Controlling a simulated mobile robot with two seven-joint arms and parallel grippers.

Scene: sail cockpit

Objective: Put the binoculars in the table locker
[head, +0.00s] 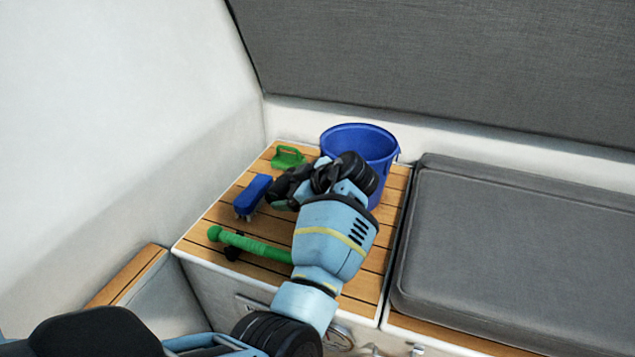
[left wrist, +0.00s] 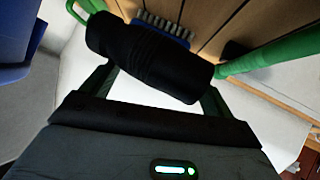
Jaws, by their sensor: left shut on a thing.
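My left gripper (head: 286,190) is over the slatted wooden seat top, left of and in front of the blue bucket. It is shut on the binoculars; in the left wrist view a black ribbed barrel of the binoculars (left wrist: 150,55) lies across between the two fingers. In the head view the binoculars are hard to tell from the dark gripper parts. Whether they still touch the wood cannot be told. The table locker cannot be made out in either view. My right gripper is not in view.
On the slatted seat (head: 220,215) are a blue bucket (head: 345,140), a blue brush (head: 252,194), a green-handled tool (head: 250,245) and a small green item (head: 288,157). A grey cushion (head: 520,250) lies at right.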

